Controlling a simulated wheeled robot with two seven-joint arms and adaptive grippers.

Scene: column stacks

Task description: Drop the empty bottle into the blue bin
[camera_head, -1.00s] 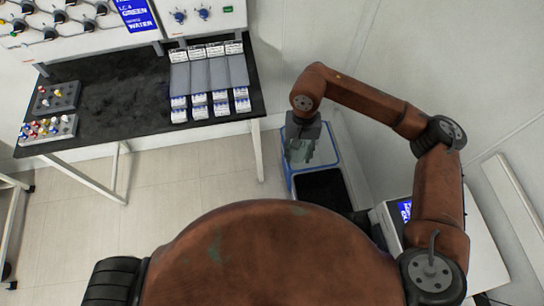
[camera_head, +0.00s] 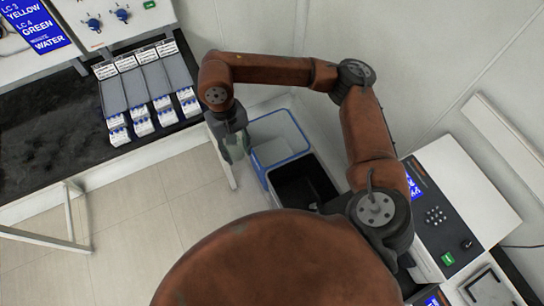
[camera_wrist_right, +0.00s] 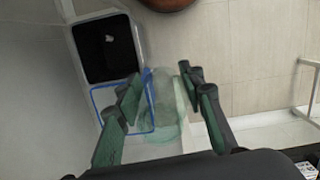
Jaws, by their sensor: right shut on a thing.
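The empty bottle (camera_wrist_right: 164,112) is see-through with a pale green tint and sits between the fingers of my right gripper (camera_wrist_right: 166,76) in the right wrist view. In the head view, my right gripper (camera_head: 232,140) points down with the bottle, which is faint and partly hidden there. The blue bin (camera_head: 283,158) has a blue rim and pale walls. The gripper is just left of it in the head picture. In the right wrist view, the blue-rimmed bin (camera_wrist_right: 98,90) lies partly behind the left finger and bottle. My left gripper is not in view.
A black-lined bin (camera_head: 303,183) stands against the blue bin, nearer to me. A dark bench (camera_head: 45,125) with racks of small boxes (camera_head: 150,95) is at left. White devices (camera_head: 450,200) stand at right. Open floor lies between bench and bins.

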